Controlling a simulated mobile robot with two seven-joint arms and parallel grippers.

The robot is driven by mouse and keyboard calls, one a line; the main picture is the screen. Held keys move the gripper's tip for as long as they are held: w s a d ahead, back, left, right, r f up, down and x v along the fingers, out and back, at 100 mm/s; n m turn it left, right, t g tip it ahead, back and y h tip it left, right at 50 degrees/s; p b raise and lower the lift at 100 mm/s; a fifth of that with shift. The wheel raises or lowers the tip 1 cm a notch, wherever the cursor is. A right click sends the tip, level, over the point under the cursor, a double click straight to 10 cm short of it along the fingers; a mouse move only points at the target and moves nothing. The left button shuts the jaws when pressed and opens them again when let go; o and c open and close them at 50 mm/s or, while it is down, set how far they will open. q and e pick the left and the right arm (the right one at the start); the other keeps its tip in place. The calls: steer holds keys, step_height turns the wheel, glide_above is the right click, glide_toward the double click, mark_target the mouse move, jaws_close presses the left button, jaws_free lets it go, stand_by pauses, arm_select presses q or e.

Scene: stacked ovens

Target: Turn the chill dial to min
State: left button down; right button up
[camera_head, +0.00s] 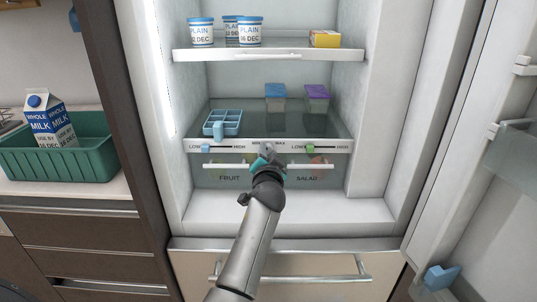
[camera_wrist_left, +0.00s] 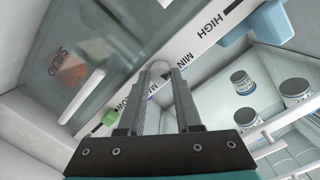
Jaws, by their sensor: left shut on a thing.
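The chill dial (camera_wrist_left: 160,68) is a small pale round knob on the white strip at the front of the fridge's lower shelf, between two sliders. Part of its MIN and MAX lettering shows beside it. My left gripper (camera_head: 268,152) reaches up to the strip from below and covers most of the dial in the head view. In the left wrist view its two fingers (camera_wrist_left: 160,76) are on either side of the dial, shut on it. Which way the dial points is too small to tell. My right gripper is not in view.
A blue slider (camera_head: 206,148) and a green slider (camera_head: 310,149) flank the dial. A blue ice tray (camera_head: 222,122) stands on the shelf above, slightly over its front edge. FRUIT and SALAD drawers lie below. The open fridge door (camera_head: 490,190) stands at the right.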

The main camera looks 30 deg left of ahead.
arm_select(q)
steer(key=shift+a+n, duration=0.1)
steer(key=shift+n, duration=0.5)
steer(key=c, duration=0.6)
jaws_free()
